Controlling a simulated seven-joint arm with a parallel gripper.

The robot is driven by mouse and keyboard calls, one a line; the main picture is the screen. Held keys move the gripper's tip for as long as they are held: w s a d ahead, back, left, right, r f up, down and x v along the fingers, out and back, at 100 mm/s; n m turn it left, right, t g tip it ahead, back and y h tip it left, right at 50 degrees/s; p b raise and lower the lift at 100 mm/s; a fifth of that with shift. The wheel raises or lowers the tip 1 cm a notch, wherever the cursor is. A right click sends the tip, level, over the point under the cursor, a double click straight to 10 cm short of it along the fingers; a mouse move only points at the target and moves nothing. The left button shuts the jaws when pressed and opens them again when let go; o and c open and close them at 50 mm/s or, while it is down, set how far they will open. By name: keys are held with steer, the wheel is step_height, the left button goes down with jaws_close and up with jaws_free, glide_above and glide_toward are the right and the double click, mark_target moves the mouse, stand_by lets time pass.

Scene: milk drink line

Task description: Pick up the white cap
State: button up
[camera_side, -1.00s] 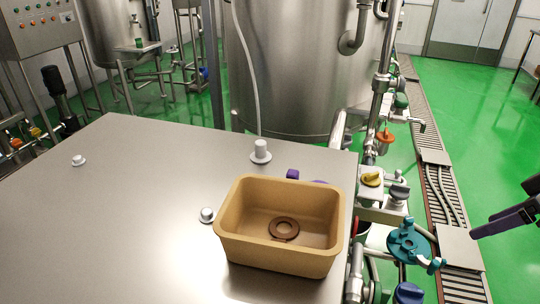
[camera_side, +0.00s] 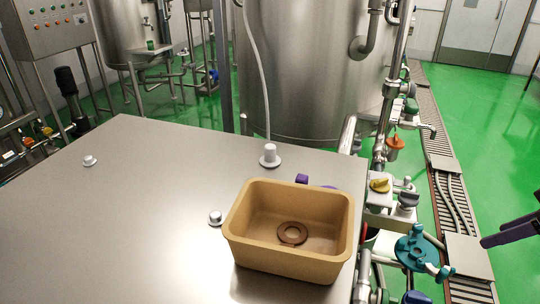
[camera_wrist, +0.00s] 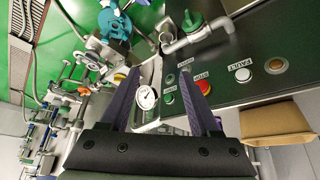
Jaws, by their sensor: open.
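Three small white-grey flanged pieces stand on the steel table in the side view, and I cannot tell for certain which is the white cap. One low white piece (camera_side: 89,160) is at the far left. A taller white piece (camera_side: 269,156) stands near the back edge. A third (camera_side: 216,217), with a greyish top, sits just left of the tan bin (camera_side: 288,262). My gripper (camera_wrist: 161,92) is open and empty, its two purple fingers apart in the wrist view. In the side view only part of it shows at the right edge, off to the right of the table.
The bin holds a brown ring (camera_side: 292,233). Purple items (camera_side: 302,179) are partly hidden behind it. Pipes and a teal valve (camera_side: 416,250) stand right of the table. A control panel (camera_wrist: 245,92) faces the wrist camera. The table's left and middle are mostly clear.

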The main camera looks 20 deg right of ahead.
steer(key=shift+o, duration=0.3)
steer(key=w+a+r+m+y, duration=0.95)
steer(key=w+a+m, duration=0.35)
steer(key=w+m, duration=0.2)
steer(key=w+a+r+m+y, duration=0.1)
steer(key=w+a+m, duration=0.1)
steer(key=w+m, duration=0.45)
steer(key=m+t+y, duration=0.1)
steer(key=m, duration=0.2)
glide_toward(271, 153)
steer(key=x, duration=0.7)
steer(key=w+d+x, duration=0.1)
steer(key=x, duration=0.2)
steer(key=shift+a+f, duration=0.15)
steer(key=shift+f, duration=0.3)
